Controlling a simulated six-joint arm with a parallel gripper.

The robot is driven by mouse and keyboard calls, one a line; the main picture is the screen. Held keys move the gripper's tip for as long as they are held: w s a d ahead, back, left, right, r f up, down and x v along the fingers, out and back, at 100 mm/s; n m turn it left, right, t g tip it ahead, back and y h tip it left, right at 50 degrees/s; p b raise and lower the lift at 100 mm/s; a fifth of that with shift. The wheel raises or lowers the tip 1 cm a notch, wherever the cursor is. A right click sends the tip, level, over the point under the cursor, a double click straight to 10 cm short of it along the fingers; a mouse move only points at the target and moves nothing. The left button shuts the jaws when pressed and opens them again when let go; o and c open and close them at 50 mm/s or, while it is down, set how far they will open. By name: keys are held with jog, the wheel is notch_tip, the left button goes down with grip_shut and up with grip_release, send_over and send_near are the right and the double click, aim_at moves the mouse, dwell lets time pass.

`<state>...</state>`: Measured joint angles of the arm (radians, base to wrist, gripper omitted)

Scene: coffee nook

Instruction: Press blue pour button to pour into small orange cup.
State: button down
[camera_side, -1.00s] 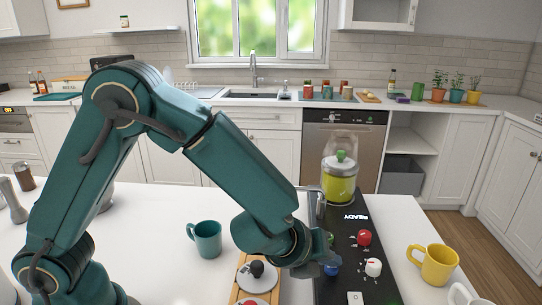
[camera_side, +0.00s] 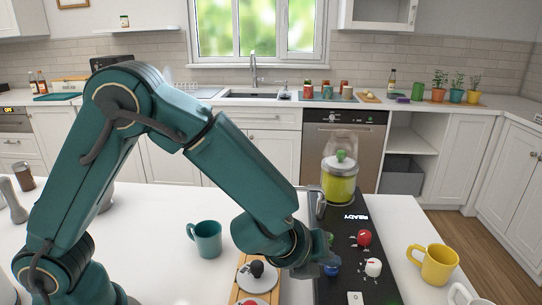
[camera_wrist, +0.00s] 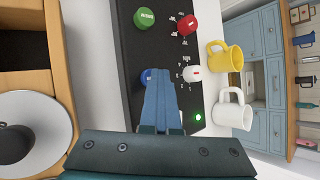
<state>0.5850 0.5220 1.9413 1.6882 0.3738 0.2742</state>
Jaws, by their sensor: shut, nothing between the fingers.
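The blue button (camera_side: 331,269) is on the black control panel (camera_side: 355,292), just under the tip of my gripper (camera_side: 328,261). In the wrist view, the shut fingers of my gripper (camera_wrist: 158,75) reach over the panel, and part of the blue button (camera_wrist: 147,74) shows beside their tips. I cannot tell whether they touch it. The gripper is empty. A glass jar (camera_side: 340,183) with yellow-green contents stands at the panel's far end. I cannot make out a small orange cup near the machine.
A green button (camera_wrist: 144,18), red knob (camera_side: 364,238) and white knob (camera_side: 373,267) are close by on the panel. A yellow mug (camera_side: 436,263) and white mug (camera_wrist: 233,110) stand to the right. A teal mug (camera_side: 206,239) and wooden tray (camera_side: 239,285) are left.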

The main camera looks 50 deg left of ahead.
jog(key=shift+r, duration=0.95)
jog(key=shift+r, duration=0.1)
jog(key=shift+r, duration=2.4)
